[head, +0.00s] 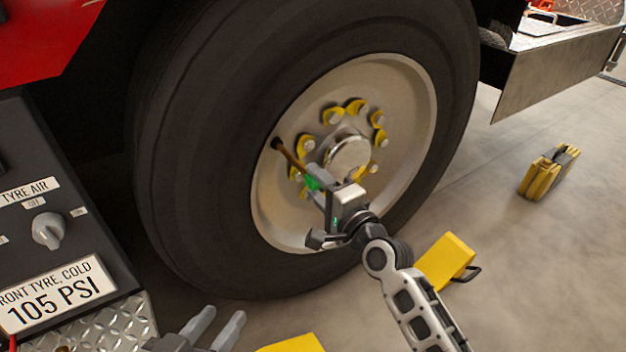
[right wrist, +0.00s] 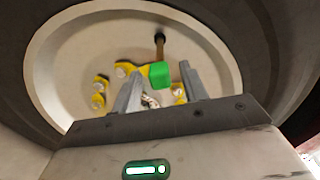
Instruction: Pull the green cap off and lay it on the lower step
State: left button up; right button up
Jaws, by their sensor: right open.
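The green cap (head: 313,183) sits on the end of a brass valve stem (head: 292,158) that sticks out from the wheel rim. My right gripper (head: 320,184) is at the cap. In the right wrist view, its two fingers are spread, with the cap (right wrist: 160,75) between them near the tips; I see no firm contact. My left gripper (head: 225,318) is low at the bottom edge, empty, its two fingers apart. A diamond-plate surface (head: 100,328) lies under the control panel at lower left; I cannot tell whether it is the lower step.
The big tyre (head: 190,150) surrounds the pale rim with yellow-marked nuts (head: 356,106). The control panel (head: 60,215) stands left. Yellow wheel chocks (head: 445,262) lie on the floor, another yellow block (head: 548,172) further right. A metal box step (head: 555,68) juts out at upper right. Floor at right is mostly clear.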

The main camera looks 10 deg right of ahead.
jog(key=shift+p, duration=0.3)
dwell(0.8)
grip_shut()
jog(key=shift+p+v, duration=0.9)
jog(key=shift+v, duration=2.1)
